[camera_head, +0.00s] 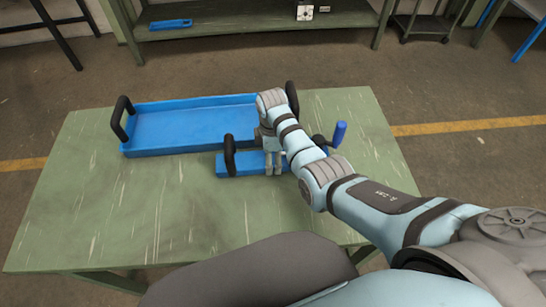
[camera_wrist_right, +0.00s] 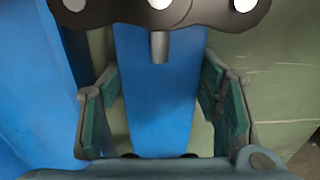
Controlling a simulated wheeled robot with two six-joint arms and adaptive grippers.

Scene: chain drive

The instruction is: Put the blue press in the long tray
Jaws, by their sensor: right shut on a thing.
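The long tray (camera_head: 185,130) is blue, with a black handle at each end, and lies on the green table. The blue press (camera_head: 232,168) lies just in front of its right part. It has a long blue base, a black upright part at its left, and a blue crank grip (camera_head: 339,133) at its right. My right gripper (camera_head: 273,168) is shut on the press's blue body, with fingers on both sides of it. In the right wrist view the blue body (camera_wrist_right: 155,95) runs between the fingers. My forearm hides part of the press. My left gripper is not in view.
The green table (camera_head: 150,215) is clear at the left and front. A shelf bench (camera_head: 250,22) behind holds a small blue tray (camera_head: 170,24) and a small pale part (camera_head: 305,12). In the wrist view a dark plate with silver pins (camera_wrist_right: 160,12) crosses the top.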

